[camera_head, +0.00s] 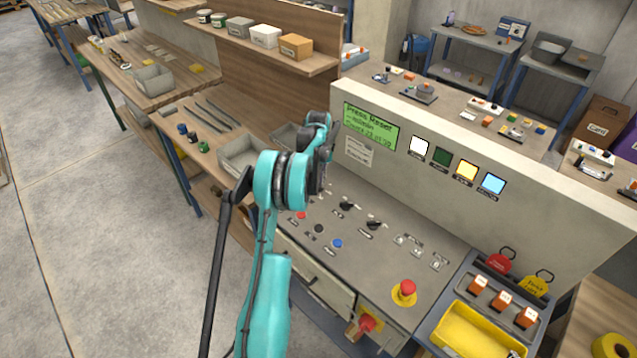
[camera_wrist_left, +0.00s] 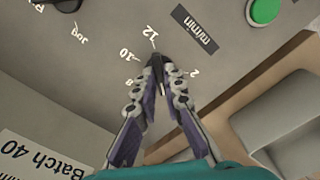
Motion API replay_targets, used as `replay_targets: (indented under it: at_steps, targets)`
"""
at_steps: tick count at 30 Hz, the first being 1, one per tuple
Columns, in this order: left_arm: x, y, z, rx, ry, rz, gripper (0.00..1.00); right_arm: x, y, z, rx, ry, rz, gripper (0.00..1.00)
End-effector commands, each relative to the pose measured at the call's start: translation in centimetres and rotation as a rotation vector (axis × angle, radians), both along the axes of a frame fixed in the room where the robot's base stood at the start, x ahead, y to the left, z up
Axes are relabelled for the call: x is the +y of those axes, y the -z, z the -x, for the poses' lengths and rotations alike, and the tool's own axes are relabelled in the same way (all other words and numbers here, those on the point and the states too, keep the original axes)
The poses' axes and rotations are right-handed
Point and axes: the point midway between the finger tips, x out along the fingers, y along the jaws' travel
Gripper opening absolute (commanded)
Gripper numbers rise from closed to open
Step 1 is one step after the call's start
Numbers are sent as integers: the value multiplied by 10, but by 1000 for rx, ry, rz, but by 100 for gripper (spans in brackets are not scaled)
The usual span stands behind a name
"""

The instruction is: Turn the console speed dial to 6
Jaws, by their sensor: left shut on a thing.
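The speed dial (camera_wrist_left: 154,59) is a small dark knob on the grey console panel (camera_wrist_left: 110,20). Printed numbers 12, 10, 8 and 2 show around it; the other numbers are hidden by the fingers. My left gripper (camera_wrist_left: 162,75) is shut on the dial, its two fingers meeting around it. A dark tip of the dial shows just below the 12 mark, but its exact setting is hard to read. In the head view my teal left arm reaches over the console's left end and hides the dial. My right gripper is in neither view.
The console screen (camera_head: 369,125) reads "Press Reset". A red emergency button (camera_head: 404,292) sits at the panel's front right. Black knobs and small coloured buttons lie right of my arm. In the wrist view a green button (camera_wrist_left: 265,11) and an "m/min" label (camera_wrist_left: 194,29) are near.

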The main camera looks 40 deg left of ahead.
Motion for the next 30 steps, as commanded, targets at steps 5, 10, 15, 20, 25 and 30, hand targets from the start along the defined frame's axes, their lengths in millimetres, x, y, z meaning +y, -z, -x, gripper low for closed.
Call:
replay_targets:
  at_steps: [5, 10, 15, 20, 25, 30]
  targets:
    - [1, 0, -1, -1, 158, -1, 0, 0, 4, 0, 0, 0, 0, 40]
    - [1, 0, -1, -2, 290, -2, 0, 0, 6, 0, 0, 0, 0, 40]
    - [1, -1, -1, -2, 392, -2, 0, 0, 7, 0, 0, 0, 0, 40]
    - [1, -1, -1, -2, 455, -2, 0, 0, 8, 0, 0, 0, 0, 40]
    - [1, -1, -1, -2, 491, -2, 0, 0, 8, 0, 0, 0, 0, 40]
    - [1, -1, -1, -3, 502, -3, 0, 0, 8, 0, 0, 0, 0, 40]
